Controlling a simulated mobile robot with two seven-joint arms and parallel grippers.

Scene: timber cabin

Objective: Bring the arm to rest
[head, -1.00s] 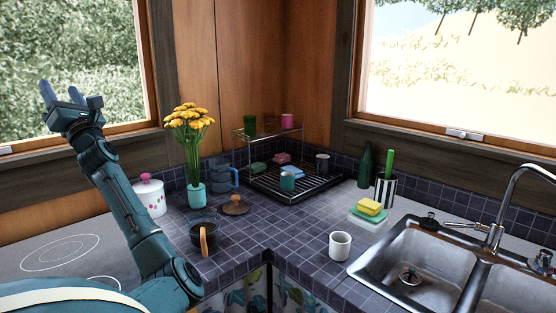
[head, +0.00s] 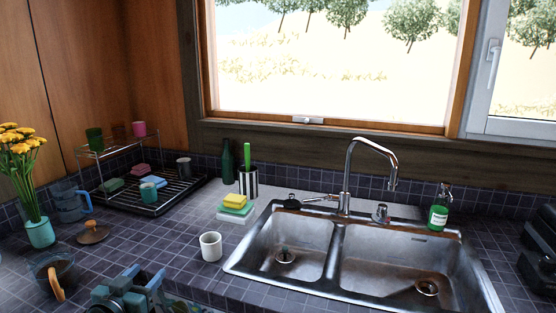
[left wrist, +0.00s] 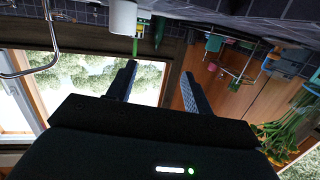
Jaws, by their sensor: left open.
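My left gripper (head: 143,277) shows at the bottom edge of the head view, low at the counter's front edge, between the glass pot and the white mug. In the left wrist view its two dark fingers (left wrist: 158,82) stand apart with nothing between them. The rest of the left arm is mostly below the head view. My right gripper is in neither view.
A white mug (head: 210,246) stands right of my gripper; a glass pot (head: 50,272) stands left. Behind are a dish rack (head: 152,196), sponges (head: 235,202) and a flower vase (head: 41,232). The sink (head: 345,252) fills the right.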

